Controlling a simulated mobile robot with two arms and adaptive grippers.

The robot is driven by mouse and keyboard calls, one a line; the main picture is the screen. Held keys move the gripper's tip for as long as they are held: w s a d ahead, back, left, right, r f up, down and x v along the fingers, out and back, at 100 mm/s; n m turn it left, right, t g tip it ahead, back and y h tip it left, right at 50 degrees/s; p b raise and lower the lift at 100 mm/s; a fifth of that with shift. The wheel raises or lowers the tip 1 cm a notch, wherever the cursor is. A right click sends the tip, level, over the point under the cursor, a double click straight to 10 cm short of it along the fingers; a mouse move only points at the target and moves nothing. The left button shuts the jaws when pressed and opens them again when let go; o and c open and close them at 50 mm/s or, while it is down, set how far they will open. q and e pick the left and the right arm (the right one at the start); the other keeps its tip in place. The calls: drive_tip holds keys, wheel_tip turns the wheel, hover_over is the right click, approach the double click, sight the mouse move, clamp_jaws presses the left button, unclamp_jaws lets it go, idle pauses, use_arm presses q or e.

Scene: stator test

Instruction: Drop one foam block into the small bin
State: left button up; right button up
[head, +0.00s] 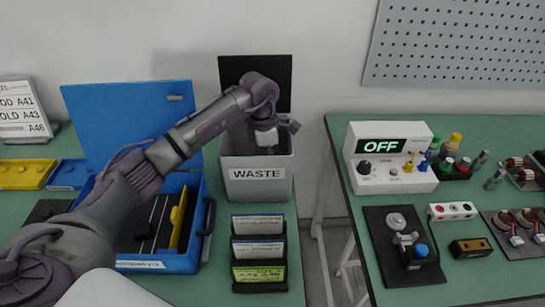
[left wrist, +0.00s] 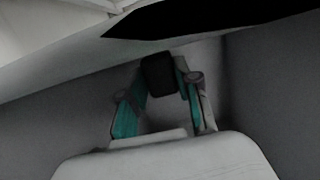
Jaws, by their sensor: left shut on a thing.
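The small grey bin (head: 232,187) labelled WASTE stands on the left bench, its dark lid (head: 240,70) upright behind it. My left arm reaches over the bin, with my left gripper pointing down into its opening; the fingertips are hidden in the head view. In the left wrist view, my left gripper (left wrist: 163,85) has teal-padded fingers shut on a dark foam block (left wrist: 158,73) at their tips. Grey bin walls surround it there. Another dark block (head: 145,231) lies in the open blue case (head: 185,262). My right gripper is not in view.
Three labelled boxes (head: 258,250) stand in front of the bin. A gap separates the left bench from the right bench, which holds a tester (head: 391,158) reading OFF and several parts.

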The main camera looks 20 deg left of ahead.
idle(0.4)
use_arm(q)
drive_tip(key=o, duration=0.8)
drive_tip(key=shift+o, duration=0.2)
drive_tip(key=shift+r, duration=0.1)
wheel_tip(320, 180, up, 28)
drive_tip(key=a+p, duration=0.1)
drive_tip(key=p, duration=1.1)
drive_tip(key=shift+s+a, duration=0.3)
drive_tip(key=shift+s, duration=0.1)
